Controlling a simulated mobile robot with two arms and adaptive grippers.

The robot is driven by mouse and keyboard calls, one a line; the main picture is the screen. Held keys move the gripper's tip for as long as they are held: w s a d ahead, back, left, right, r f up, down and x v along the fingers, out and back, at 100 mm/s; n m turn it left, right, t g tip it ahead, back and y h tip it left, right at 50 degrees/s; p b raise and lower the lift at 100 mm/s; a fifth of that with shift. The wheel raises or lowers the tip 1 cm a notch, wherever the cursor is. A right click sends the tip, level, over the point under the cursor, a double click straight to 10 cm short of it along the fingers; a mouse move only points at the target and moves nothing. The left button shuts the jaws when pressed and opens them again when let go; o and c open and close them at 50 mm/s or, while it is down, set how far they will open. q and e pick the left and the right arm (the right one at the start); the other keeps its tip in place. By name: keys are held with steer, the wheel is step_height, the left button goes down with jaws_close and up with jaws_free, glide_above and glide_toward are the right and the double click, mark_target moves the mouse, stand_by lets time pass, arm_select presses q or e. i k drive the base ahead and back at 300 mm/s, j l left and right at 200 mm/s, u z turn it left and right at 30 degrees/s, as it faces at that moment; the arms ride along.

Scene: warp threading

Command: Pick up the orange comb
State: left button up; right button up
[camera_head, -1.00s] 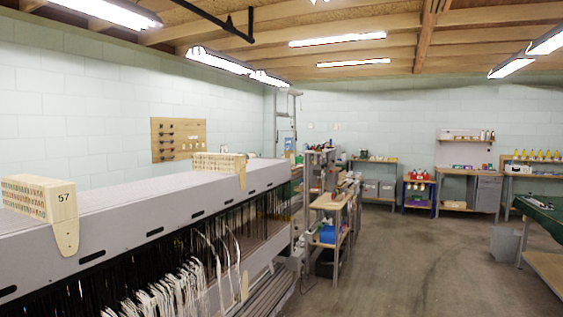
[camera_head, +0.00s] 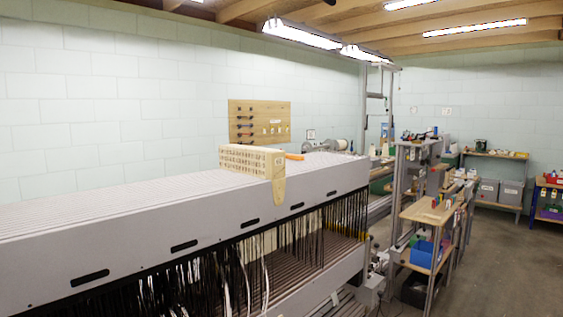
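A small orange object (camera_head: 294,156), which looks like the orange comb, lies on top of the long grey loom frame (camera_head: 130,240). It sits just behind and right of a cream numbered block (camera_head: 252,160), which hides part of it. Its teeth are too small to make out. Neither of my grippers shows in the head view.
The grey loom frame fills the left and middle, with dark and white threads (camera_head: 255,275) hanging below it. To its right stands a wooden shelf cart (camera_head: 432,213) with a blue bin (camera_head: 425,254). A pegboard (camera_head: 259,122) hangs on the wall. Floor shows free at the far right.

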mark_target(301, 157)
steer(key=i+l, duration=0.2)
steer(key=i+l+u, duration=0.2)
steer(key=l, duration=0.3)
steer(key=i+l+u, duration=0.2)
steer(key=l, duration=0.35)
steer(key=l+u, duration=0.25)
steer(key=l, duration=0.3)
